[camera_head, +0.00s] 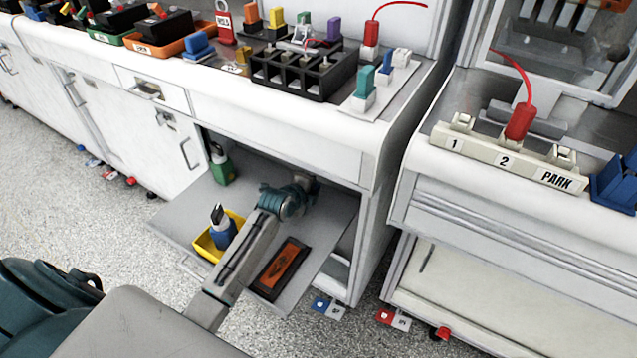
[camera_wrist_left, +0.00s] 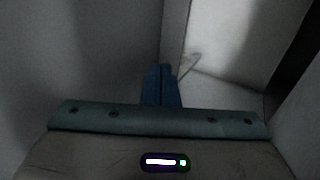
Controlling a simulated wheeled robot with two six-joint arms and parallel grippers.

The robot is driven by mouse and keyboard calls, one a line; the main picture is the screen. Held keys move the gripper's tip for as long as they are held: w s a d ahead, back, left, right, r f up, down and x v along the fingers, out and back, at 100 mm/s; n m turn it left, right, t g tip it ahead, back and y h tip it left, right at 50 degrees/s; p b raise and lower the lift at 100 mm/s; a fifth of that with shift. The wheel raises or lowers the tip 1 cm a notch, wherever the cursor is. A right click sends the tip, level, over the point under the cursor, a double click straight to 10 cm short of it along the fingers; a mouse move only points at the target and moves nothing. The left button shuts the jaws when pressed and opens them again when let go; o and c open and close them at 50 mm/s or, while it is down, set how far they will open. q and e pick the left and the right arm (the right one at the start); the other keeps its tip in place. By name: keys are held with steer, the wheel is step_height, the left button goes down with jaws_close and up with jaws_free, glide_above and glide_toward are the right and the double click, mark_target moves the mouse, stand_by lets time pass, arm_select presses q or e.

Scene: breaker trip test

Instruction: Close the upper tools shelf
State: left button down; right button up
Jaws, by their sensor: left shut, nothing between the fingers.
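The tools shelf (camera_head: 180,212) is a grey board pulled out of the open cabinet under the white counter. A thin handle (camera_head: 190,268) shows at its front left edge. My left arm reaches over the shelf from the front, and my left gripper (camera_head: 308,184) is at the cabinet opening above the shelf's rear right part. The wrist view shows its blue fingers (camera_wrist_left: 161,84) shut and empty inside a dim, grey-walled space. Whether the fingertips touch anything cannot be told. My right gripper is not in view.
On the shelf are a yellow bin (camera_head: 205,246) with a blue and white item (camera_head: 222,229), a black tray with an orange inset (camera_head: 281,268), and a green object (camera_head: 221,168) at the back. A second white cabinet (camera_head: 500,280) stands at the right. Speckled floor (camera_head: 110,235) is open in front.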

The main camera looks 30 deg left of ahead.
arm_select(q)
steer(key=shift+w+d+r, duration=0.1)
steer(key=shift+w+d, duration=0.05)
steer(key=shift+w, duration=1.2)
